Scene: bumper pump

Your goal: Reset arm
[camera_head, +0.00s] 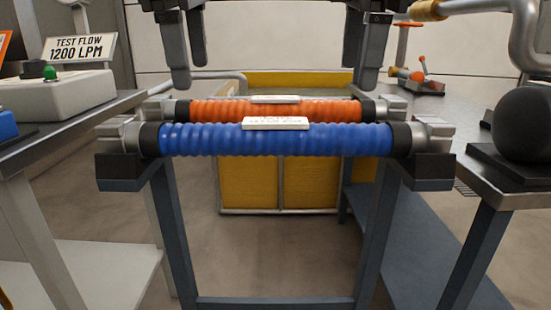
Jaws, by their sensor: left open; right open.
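My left gripper (188,72) hangs at the top, left of centre, open and empty. My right gripper (365,72) hangs at the top, right of centre, also open and empty. Both point down, with their fingertips appearing above the back hose's ends in the picture. I cannot tell how far apart they are in depth. A blue ribbed hose (270,140) with metal end couplings lies across the front of a dark stand (178,235). An orange ribbed hose (225,112) lies parallel behind it. Each hose carries a white label; their text is too small to read.
A left bench (60,129) holds a grey control box (62,95) with a green button and a "TEST FLOW 1200 LPM" sign (80,48). A right bench (445,125) bears a black rounded object (525,122) and valve parts (420,82). A yellow bin (250,185) stands behind.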

